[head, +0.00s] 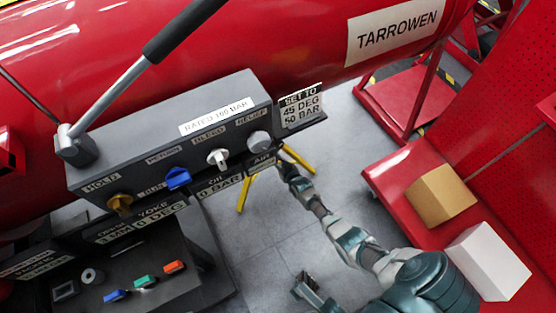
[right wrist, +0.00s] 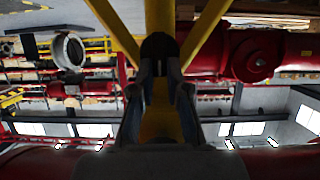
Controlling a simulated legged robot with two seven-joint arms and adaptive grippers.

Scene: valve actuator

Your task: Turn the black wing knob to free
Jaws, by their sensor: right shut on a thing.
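The black wing knob (right wrist: 158,46) shows dark at the top middle of the right wrist view, where yellow struts (right wrist: 205,32) meet. My right gripper (right wrist: 160,80) is shut on it, with its fingers on both sides. The fingers hide much of the knob, so its angle cannot be told. In the head view my right gripper (head: 285,170) reaches under the panel's right end, beside the yellow legs (head: 297,158); the knob is hidden there. A dark gripper part at the bottom middle (head: 312,292) looks like my left gripper, but its jaws are unclear.
The grey panel box (head: 165,135) carries a long lever (head: 110,92), a brass knob (head: 120,205), a blue knob (head: 177,178) and pale knobs. A red pipe (head: 230,45) runs behind it. A red bench with two boxes (head: 440,195) stands right. Grey floor lies between.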

